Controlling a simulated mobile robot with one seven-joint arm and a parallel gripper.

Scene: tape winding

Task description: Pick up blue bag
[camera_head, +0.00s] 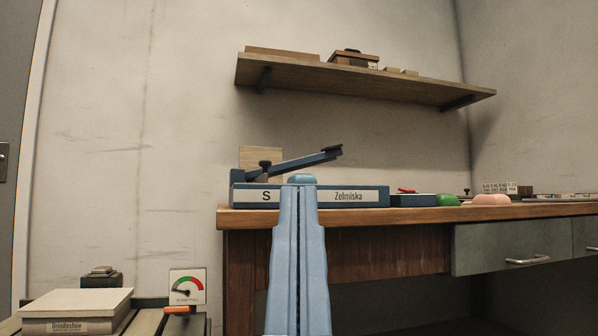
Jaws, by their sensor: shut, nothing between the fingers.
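I cannot make out a blue bag in this view. A blue device (310,196) with white labels reading "S" and "Zelmiska" lies on the wooden workbench (340,215), its blue lever (305,161) raised at a slant. A small blue box (412,200) with a red item on top sits just right of it. My gripper does not show; a light blue upright part, likely mine, rises at the bottom middle and hides part of the device's front and the bench.
Green (446,200) and pink (491,200) lumps lie further right on the bench. Grey drawers (512,247) are below. A wooden shelf (370,84) hangs above. At lower left, a slatted surface (146,321) holds a pale box (76,304) and a dial gauge (187,286).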

